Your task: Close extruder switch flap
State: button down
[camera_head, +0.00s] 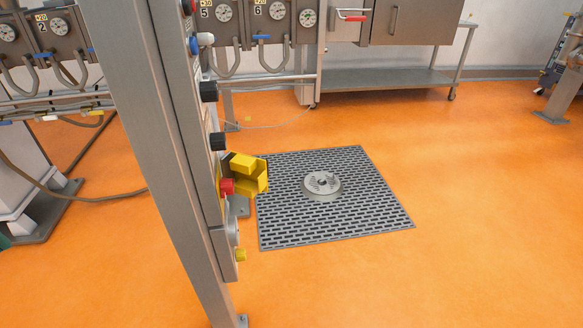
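The yellow switch flap (261,175) is on the control panel (203,130), which is seen almost edge-on on a grey metal post left of centre in the head view. The flap stands out from the panel to the right and looks open. A red knob or button (227,187) shows next to it, uncovered. The flap's hinge is too small to make out. My gripper is not in view.
Black knobs (208,92) stick out of the panel above the flap, and a small yellow knob (240,255) sits below. A grey floor grate (380,205) with a round drain cover (322,186) lies to the right. The orange floor (480,220) there is clear.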

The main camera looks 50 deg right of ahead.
aim_at(250, 174)
jog(key=k+l, duration=0.7)
jog(key=l, duration=0.5)
jog(key=i+l+u, duration=0.1)
jog(key=l, duration=0.4)
jog(key=i, duration=0.45)
